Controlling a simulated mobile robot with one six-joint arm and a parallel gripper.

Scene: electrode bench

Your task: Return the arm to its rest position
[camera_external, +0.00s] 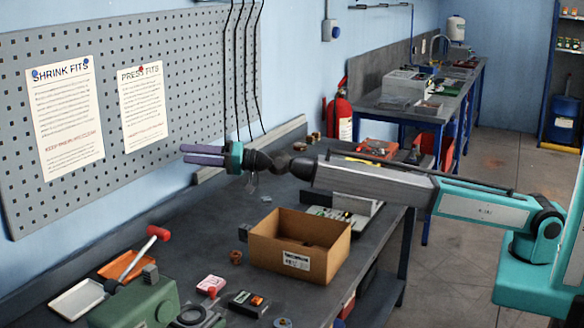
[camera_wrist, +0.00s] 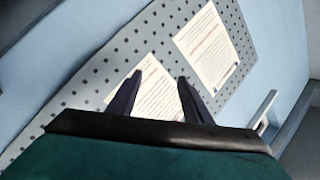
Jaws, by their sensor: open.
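My gripper (camera_external: 204,155) is at the end of my outstretched arm, above the back part of the dark workbench (camera_external: 200,228). Its two purple fingers point left toward the pegboard wall. In the wrist view my gripper (camera_wrist: 158,92) shows two dark fingers apart with nothing between them. Behind them are the pegboard (camera_wrist: 100,68) and two pinned paper sheets. My arm (camera_external: 375,183) reaches in from the teal base at the right, roughly level over the bench.
An open cardboard box (camera_external: 290,262) stands on the bench below my arm. Hanging black cables (camera_external: 240,75) run down the pegboard near my gripper. A second bench (camera_external: 400,103) stands behind.

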